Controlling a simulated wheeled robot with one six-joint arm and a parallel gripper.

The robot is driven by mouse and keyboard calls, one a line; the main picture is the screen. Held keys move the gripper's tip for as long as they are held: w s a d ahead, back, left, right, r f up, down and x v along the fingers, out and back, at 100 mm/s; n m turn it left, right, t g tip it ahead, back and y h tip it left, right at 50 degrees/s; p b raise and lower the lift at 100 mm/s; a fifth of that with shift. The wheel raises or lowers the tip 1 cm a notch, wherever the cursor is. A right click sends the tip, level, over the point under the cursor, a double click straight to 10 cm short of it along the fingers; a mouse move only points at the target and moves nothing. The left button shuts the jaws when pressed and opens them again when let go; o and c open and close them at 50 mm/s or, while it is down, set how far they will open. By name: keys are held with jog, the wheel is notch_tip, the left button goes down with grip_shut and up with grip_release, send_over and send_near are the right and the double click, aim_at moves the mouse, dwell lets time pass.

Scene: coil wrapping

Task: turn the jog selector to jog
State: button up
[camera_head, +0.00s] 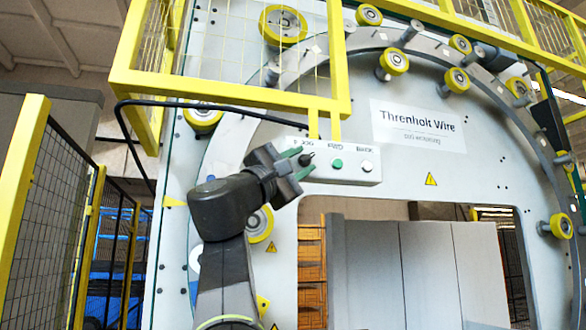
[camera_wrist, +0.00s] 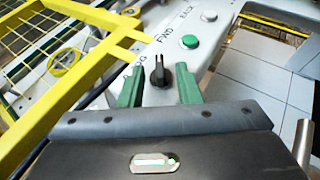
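The jog selector (camera_wrist: 160,72) is a black knob on a white control box (camera_head: 356,178). In the head view the selector (camera_head: 306,159) shows at the left end of the box, below a partly covered JOG label. My gripper (camera_head: 300,164) is open around the line of the knob there. I cannot tell whether a finger touches it.
A green button (camera_head: 338,164) and a white button (camera_head: 367,166) sit right of the selector on the same box. Yellow guard rails (camera_head: 225,92) hang above the box. A black cable (camera_head: 190,104) runs along the left. Yellow rollers (camera_head: 394,62) line the ring.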

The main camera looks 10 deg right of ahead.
jog(key=shift+w+d+r, duration=0.35)
jog(key=shift+d+r, duration=0.05)
jog(key=shift+d, duration=0.05)
grip_shut()
